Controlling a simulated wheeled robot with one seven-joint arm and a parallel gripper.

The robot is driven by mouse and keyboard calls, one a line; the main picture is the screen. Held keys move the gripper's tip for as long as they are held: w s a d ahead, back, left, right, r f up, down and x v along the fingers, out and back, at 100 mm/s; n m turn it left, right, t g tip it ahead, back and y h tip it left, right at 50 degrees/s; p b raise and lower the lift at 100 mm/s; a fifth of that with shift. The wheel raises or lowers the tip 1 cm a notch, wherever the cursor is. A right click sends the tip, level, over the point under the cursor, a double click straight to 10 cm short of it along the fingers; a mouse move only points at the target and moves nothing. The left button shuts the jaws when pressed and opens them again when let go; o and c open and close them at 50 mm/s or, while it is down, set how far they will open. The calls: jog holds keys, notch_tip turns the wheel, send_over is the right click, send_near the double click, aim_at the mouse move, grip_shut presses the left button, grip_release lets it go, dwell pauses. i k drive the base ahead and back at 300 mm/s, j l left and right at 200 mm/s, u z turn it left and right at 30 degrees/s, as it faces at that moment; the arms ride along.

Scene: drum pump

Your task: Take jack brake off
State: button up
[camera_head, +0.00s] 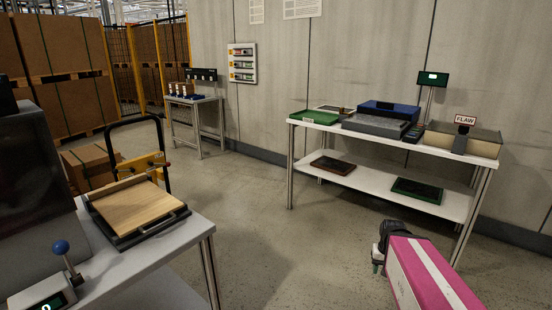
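A black looped handle (163,140) with yellow parts (148,164) at its foot stands behind the left table, and it looks like the jack. The table and a wooden board hide its lower part. I cannot make out which part is the brake. My arm is pink and comes in at the bottom right. My gripper (378,262) is dark, at the arm's far end over open floor, well to the right of the jack. Its fingers are too small and turned away to tell if they are open.
The left table (190,237) holds a wooden board (135,206) in a dark frame, a blue-knobbed lever (61,247) and a small display (47,303). A white two-level bench (345,176) with trays stands along the wall. Floor (290,240) between them is clear.

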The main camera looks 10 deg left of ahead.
aim_at(115, 171)
jog(key=i+u, duration=0.25)
jog(key=u, duration=0.25)
jog(key=i+l+u, duration=0.1)
jog(key=u, duration=0.35)
jog(key=i+l+u, duration=0.2)
jog(key=u, duration=0.3)
jog(key=i+l+u, duration=0.25)
jog(key=u, duration=0.25)
jog(key=i+l+u, duration=0.45)
jog(key=l+u, duration=0.3)
jog(key=l, duration=0.95)
jog(key=i+l, duration=0.35)
jog(key=i+l+u, duration=0.1)
jog(key=i+l, duration=0.2)
jog(key=l, duration=0.2)
jog(key=i+l, duration=0.15)
jog(key=i, duration=0.2)
jog(key=u, duration=0.05)
